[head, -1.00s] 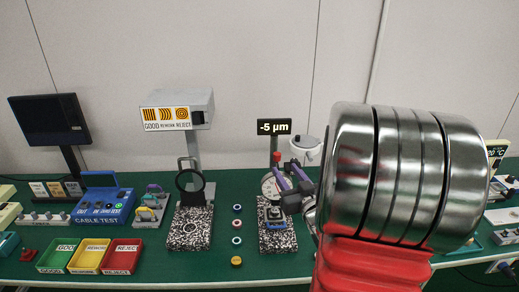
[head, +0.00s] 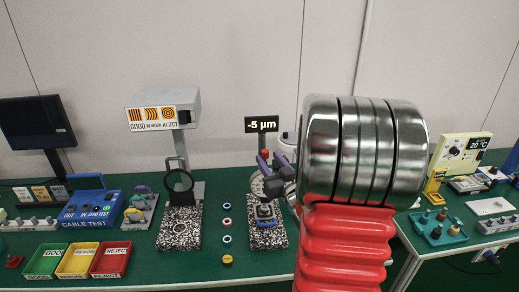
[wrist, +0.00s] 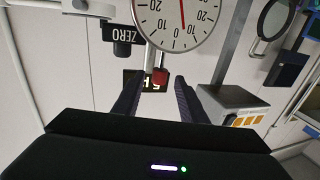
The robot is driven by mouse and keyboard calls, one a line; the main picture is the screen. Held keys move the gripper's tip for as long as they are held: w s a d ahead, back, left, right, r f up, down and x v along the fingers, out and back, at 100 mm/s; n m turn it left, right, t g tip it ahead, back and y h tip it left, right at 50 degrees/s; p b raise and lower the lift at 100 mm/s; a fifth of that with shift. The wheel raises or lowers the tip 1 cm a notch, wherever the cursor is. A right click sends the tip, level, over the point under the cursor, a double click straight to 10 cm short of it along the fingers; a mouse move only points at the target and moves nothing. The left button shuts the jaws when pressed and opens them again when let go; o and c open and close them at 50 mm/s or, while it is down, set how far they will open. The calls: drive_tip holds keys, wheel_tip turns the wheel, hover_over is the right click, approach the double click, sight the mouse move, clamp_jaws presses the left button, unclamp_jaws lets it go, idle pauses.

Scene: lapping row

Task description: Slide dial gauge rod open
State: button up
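The dial gauge (head: 258,187) stands over a speckled stone plate (head: 266,237), mostly behind my gripper. Its white face (wrist: 180,18) fills the top of the wrist view, which looks upside down. A red cap (head: 264,153) tops the gauge's rod; it also shows in the wrist view (wrist: 160,77). My gripper (wrist: 158,88) is open, its two dark purple fingers apart with the red cap seen between their tips. I see no contact with the cap. In the head view my gripper (head: 275,164) is beside the cap, and my arm hides what lies behind it.
A "-5 µm" display (head: 262,124) stands behind the gauge. A ring on a second stone plate (head: 178,240) stands to the left, with several small rings (head: 227,222) between. Green, yellow and red trays (head: 110,260) lie farther left. A second table (head: 450,250) is at right.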

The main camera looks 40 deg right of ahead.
drive_tip(key=x, duration=0.8)
drive_tip(key=shift+w+d, duration=0.1)
drive_tip(key=shift+w, duration=0.05)
drive_tip(key=shift+c, duration=0.5)
clamp_jaws()
